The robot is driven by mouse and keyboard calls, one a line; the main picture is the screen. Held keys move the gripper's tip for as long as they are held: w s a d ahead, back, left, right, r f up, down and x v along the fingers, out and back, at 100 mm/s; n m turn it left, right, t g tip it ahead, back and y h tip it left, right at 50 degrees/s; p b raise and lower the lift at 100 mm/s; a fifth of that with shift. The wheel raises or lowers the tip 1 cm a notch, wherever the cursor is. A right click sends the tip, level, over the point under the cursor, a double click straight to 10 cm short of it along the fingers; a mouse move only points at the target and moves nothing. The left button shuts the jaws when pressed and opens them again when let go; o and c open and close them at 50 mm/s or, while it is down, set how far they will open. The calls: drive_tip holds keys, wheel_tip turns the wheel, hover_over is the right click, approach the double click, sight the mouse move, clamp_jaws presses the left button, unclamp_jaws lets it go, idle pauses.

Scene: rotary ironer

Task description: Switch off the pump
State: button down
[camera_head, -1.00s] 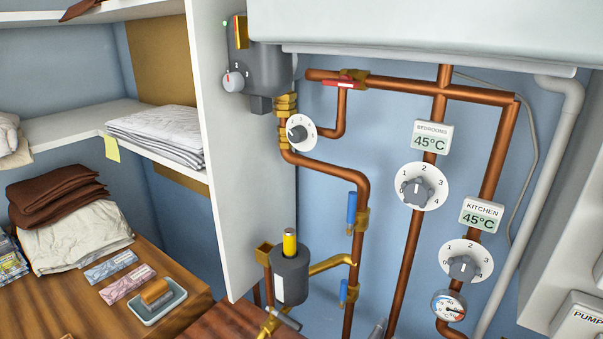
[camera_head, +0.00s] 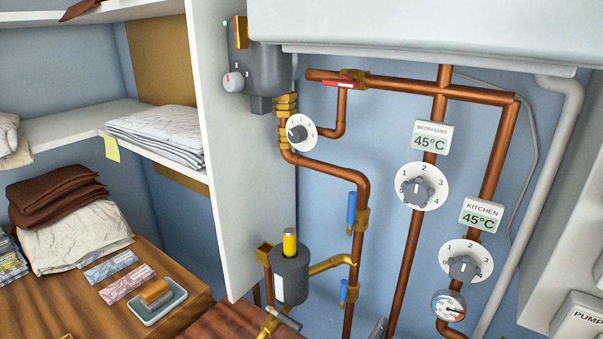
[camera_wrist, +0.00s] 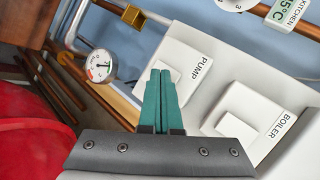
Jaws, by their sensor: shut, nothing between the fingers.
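The white pump switch box (camera_head: 580,322), lettered PUMP, shows at the bottom right corner of the head view, cut off by the frame. In the wrist view the pump switch plate (camera_wrist: 198,48) lies just beyond my gripper (camera_wrist: 160,72). Its raised white rocker is partly hidden behind the teal fingertips, so I cannot tell its position or whether the fingers touch it. My gripper is shut and empty. The gripper itself is not clear in the head view.
A similar boiler switch (camera_wrist: 240,128) sits right of the fingers in the wrist view. A round gauge (camera_wrist: 101,66) and copper pipes are to the left. The kitchen dial (camera_head: 465,265) and bedrooms dial (camera_head: 421,187) are on the wall.

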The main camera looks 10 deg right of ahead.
drive_tip(key=shift+d, duration=0.1)
drive_tip(key=shift+w+d, duration=0.2)
drive_tip(key=shift+w, duration=0.1)
drive_tip(key=shift+w+d+r, duration=0.1)
drive_tip(key=shift+w+d, duration=0.1)
drive_tip(key=shift+d, duration=0.05)
idle(0.6)
drive_tip(key=shift+s+a, duration=0.55)
drive_tip(key=s+a, duration=0.3)
drive_tip(key=shift+s+a+f, duration=0.25)
drive_tip(key=shift+f, duration=0.15)
idle(0.3)
